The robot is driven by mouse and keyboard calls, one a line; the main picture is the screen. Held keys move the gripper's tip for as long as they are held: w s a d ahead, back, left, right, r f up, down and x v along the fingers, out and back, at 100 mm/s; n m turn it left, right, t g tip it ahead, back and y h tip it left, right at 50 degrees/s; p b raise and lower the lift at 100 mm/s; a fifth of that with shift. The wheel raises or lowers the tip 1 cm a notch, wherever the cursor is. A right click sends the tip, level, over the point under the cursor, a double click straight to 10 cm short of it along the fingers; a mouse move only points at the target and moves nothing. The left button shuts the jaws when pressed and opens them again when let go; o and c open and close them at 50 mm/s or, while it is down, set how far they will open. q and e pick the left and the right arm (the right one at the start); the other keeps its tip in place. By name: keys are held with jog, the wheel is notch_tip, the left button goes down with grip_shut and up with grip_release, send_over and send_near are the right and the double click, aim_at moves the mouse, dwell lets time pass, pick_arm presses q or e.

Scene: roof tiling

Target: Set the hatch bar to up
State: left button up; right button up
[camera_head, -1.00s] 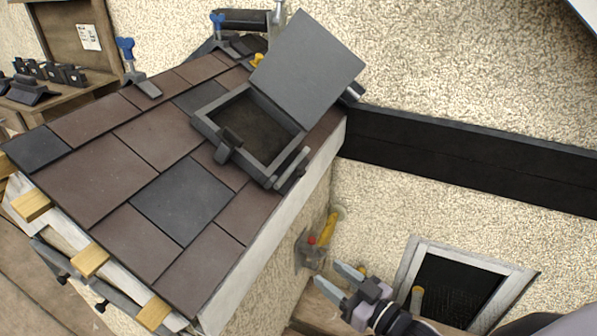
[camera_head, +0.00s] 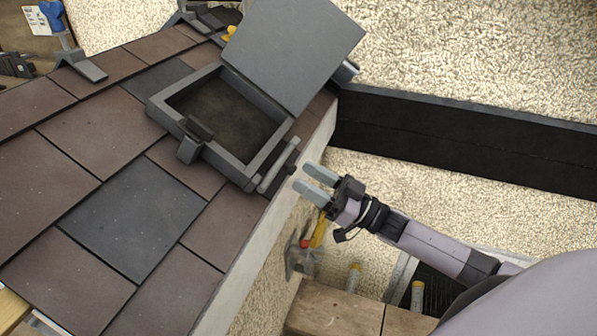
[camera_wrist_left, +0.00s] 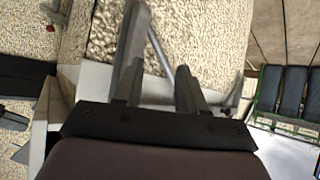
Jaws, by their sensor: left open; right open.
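The roof hatch has a dark grey square frame (camera_head: 160,120) set in the tiles, with its flat grey lid (camera_head: 290,50) standing open and leaning back. A short grey bar (camera_head: 277,166), which looks like the hatch bar, lies along the frame's right side. A dark latch-like block (camera_head: 190,147) sits on the frame's front. My right gripper (camera_head: 312,181) is open and empty, just right of the bar and apart from it, its fingers pointing left. My left gripper (camera_wrist_left: 158,65) shows only in the left wrist view, open with nothing between its fingers; the hatch is not visible there.
Brown and dark tiles (camera_head: 90,120) cover the roof left of the hatch. A black beam (camera_head: 450,140) runs along the wall at right. A yellow-handled tool (camera_head: 318,232) hangs below the roof edge, above a wooden surface (camera_head: 335,308). Dark panels (camera_wrist_left: 292,90) show in the left wrist view.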

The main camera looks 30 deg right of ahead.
jog(key=shift+x, duration=1.45)
grip_shut()
